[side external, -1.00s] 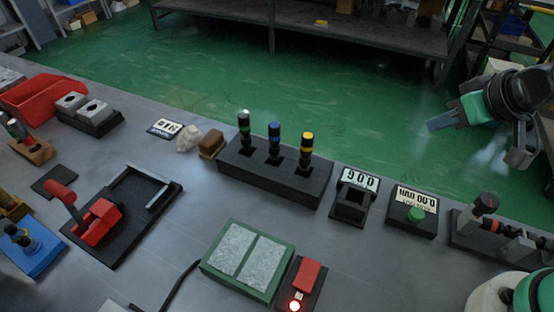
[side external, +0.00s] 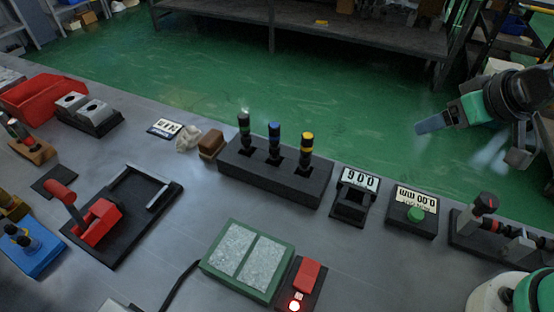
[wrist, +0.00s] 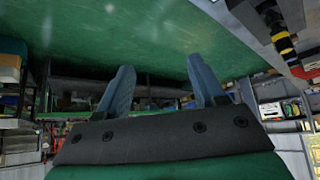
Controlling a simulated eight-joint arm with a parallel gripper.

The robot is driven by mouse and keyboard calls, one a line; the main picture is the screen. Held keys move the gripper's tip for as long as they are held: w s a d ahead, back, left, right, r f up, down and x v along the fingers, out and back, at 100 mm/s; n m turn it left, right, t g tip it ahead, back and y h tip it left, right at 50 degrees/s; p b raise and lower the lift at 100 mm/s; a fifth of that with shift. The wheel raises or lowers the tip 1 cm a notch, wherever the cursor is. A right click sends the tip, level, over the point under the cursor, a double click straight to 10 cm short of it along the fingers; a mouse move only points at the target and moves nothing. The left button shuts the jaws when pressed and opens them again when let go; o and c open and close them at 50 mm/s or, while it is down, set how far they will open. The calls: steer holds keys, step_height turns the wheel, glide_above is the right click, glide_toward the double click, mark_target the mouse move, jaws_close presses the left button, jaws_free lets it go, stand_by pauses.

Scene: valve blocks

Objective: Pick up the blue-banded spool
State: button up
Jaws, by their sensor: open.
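The blue-banded spool (side external: 274,143) stands upright in the middle slot of a long black rack (side external: 240,170) in the side external view. It is dark with a blue band near its top. My gripper (side external: 474,143) is at the upper right, well away from the rack, open and empty. In the wrist view my gripper (wrist: 160,66) shows two blue-grey fingers apart with nothing between them.
Right of the rack are a counter block (side external: 352,205) and a gauge block with a green button (side external: 413,212). A brown block (side external: 211,144) and a pale lump (side external: 188,139) sit at its left end. A green-framed tray (side external: 205,268) lies in front.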

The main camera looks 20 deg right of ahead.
steer(key=m+g, duration=0.2)
steer(key=g, duration=0.5)
glide_toward(274, 125)
steer(key=f, duration=0.5)
steer(key=shift+w+d+f, duration=0.15)
steer(key=shift+d+f, duration=0.05)
steer(key=shift+a+f, duration=0.15)
steer(key=shift+f, duration=2.8)
